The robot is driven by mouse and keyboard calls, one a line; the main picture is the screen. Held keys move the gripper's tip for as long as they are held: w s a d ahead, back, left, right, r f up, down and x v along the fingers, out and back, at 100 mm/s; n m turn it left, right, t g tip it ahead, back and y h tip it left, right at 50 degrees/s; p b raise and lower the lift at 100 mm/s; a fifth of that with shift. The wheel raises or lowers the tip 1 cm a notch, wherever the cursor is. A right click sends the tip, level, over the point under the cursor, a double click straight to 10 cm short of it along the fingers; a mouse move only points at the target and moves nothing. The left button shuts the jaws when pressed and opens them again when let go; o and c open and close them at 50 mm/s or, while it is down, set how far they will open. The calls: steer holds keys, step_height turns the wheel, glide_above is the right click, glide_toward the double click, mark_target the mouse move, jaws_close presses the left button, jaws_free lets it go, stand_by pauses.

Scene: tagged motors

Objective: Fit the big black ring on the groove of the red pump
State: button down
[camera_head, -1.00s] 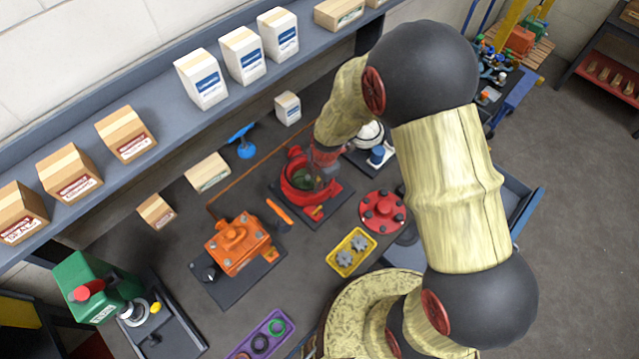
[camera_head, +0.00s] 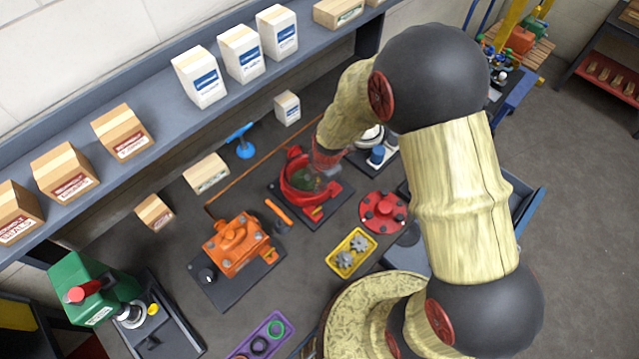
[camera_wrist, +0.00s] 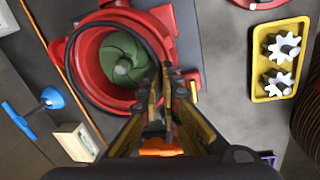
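The red pump (camera_head: 297,182) stands on a dark base plate on the bench. In the wrist view the pump (camera_wrist: 163,45) has a round open housing with a green impeller (camera_wrist: 122,58) inside. The big black ring (camera_wrist: 72,72) shows there as a thin loop over the housing's rim, around the impeller. My gripper (camera_wrist: 158,88) is at the housing's edge, its fingers close together on the ring's side. Whether the ring sits in the groove or just above it I cannot tell. In the head view my gripper (camera_head: 324,170) is over the pump, its fingertips hard to make out.
An orange pump (camera_head: 238,243), an orange-handled tool (camera_head: 279,212), a red flanged cover (camera_head: 383,212) and a yellow tray (camera_head: 335,268) with gears surround the red pump. A purple tray (camera_head: 240,352) holds smaller rings. A blue tool (camera_head: 243,140) lies behind.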

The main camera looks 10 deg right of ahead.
steer(key=shift+f+b, duration=0.85)
steer(key=shift+f, duration=0.05)
stand_by(0.4)
steer(key=shift+r+b, duration=0.2)
steer(key=shift+b, duration=0.25)
stand_by(1.0)
steer(key=c, duration=2)
jaws_free()
steer(key=shift+o, duration=0.8)
steer(key=o, duration=0.4)
steer(key=shift+c, duration=0.2)
steer(key=shift+o, duration=0.4)
steer(key=shift+r, duration=0.75)
steer(key=shift+r+p, duration=1.5)
steer(key=shift+r, duration=1.35)
